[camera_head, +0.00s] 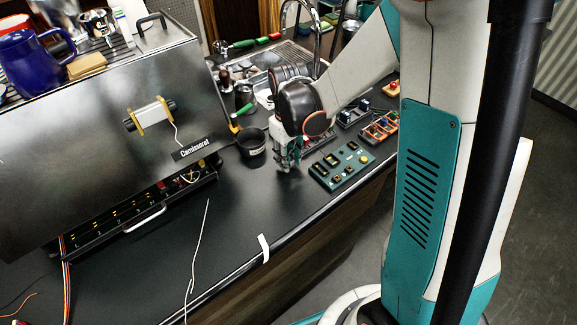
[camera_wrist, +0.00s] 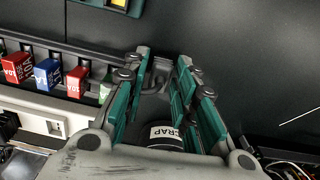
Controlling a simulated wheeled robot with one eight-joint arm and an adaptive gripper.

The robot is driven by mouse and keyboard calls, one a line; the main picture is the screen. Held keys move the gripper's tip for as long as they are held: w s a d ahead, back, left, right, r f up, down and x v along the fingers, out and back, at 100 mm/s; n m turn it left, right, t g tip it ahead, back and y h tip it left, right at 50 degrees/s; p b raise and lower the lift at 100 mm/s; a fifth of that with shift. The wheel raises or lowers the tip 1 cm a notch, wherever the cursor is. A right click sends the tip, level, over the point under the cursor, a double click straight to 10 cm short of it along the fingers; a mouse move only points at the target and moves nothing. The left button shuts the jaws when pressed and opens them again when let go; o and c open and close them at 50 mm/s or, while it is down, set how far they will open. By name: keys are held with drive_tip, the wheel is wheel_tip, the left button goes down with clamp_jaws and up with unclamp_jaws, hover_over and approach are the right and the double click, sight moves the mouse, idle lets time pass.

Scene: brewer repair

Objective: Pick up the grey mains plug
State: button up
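My gripper (camera_head: 287,163) is low over the dark worktop, between the black cup and the green board. In the wrist view its two teal-padded fingers (camera_wrist: 162,58) stand apart, pointing up the picture. A dark grey shape (camera_wrist: 158,74) lies between the fingertips and may be the grey mains plug. Its edges blend with the dark worktop, and I cannot tell whether the fingers touch or grip it. I cannot make out the plug in the head view, where the gripper and arm cover that spot.
A black cup (camera_head: 251,143) stands left of my gripper; its SCRAP label shows in the wrist view (camera_wrist: 165,132). A green board (camera_head: 342,168) lies right, with red and blue fuses (camera_wrist: 47,73) close by. The steel brewer (camera_head: 95,115) stands left. The front worktop is mostly clear.

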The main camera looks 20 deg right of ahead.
drive_tip(key=shift+f, duration=0.4)
drive_tip(key=shift+r, duration=0.1)
clamp_jaws()
